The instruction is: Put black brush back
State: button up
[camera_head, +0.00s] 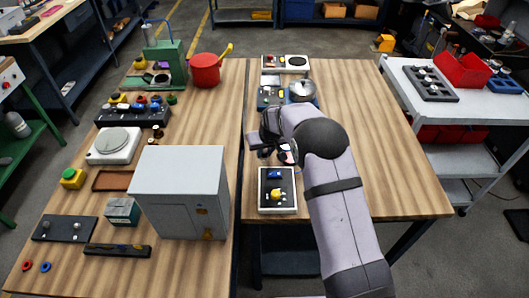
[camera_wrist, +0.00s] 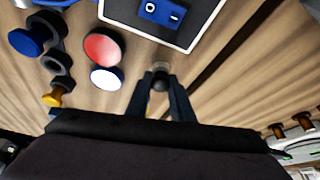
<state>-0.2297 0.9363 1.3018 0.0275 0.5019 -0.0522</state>
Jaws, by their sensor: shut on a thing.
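In the wrist view my gripper (camera_wrist: 161,92) is shut on a small dark, round-ended thing (camera_wrist: 159,82) between its fingertips. It may be the black brush, but only its end shows, with a pale patch behind it. In the head view the gripper is mostly hidden by my own arm, over the right-hand table near the small parts behind the white-framed panel. I cannot make out a place for the brush.
A red disc (camera_wrist: 102,46), a white disc (camera_wrist: 106,79), a blue knob (camera_wrist: 28,40) and a yellow knob (camera_wrist: 55,97) are left of the fingers. The white-framed panel (camera_head: 262,206) is close by. A grey cabinet (camera_head: 180,185) stands left. The right table's right side (camera_head: 385,130) is clear.

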jog(key=shift+f, duration=0.7)
jog(key=shift+f, duration=0.1)
jog(key=shift+f, duration=0.15)
jog(key=o, duration=0.9)
jog(key=shift+r, duration=0.3)
jog(key=b+v, duration=0.3)
jog(key=v, duration=0.9)
